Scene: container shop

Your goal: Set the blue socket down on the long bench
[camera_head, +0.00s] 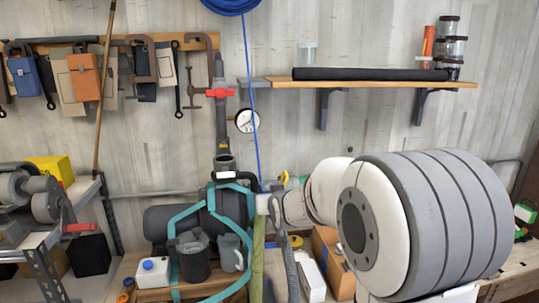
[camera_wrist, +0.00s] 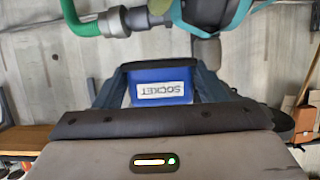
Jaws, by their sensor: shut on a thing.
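The blue socket (camera_wrist: 162,85) is a blue block with a white label reading SOCKET, in the middle of the wrist view. My gripper (camera_wrist: 158,67) is shut on it, with a dark finger on each side. In the head view my large white and grey arm fills the right foreground, and I cannot make out the socket there. A long wooden worktop, seemingly the long bench (camera_head: 515,272), runs along the wall at the lower right, partly hidden behind my arm. The wrist view does not show clearly what lies under the socket.
A compressor with teal tubing (camera_head: 208,215) and dark pots (camera_head: 193,257) crowd the lower middle. Cardboard boxes (camera_head: 327,245) stand near my arm. A wall shelf (camera_head: 390,83) holds jars and a dark roll. A side bench (camera_head: 45,240) with machinery is at left.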

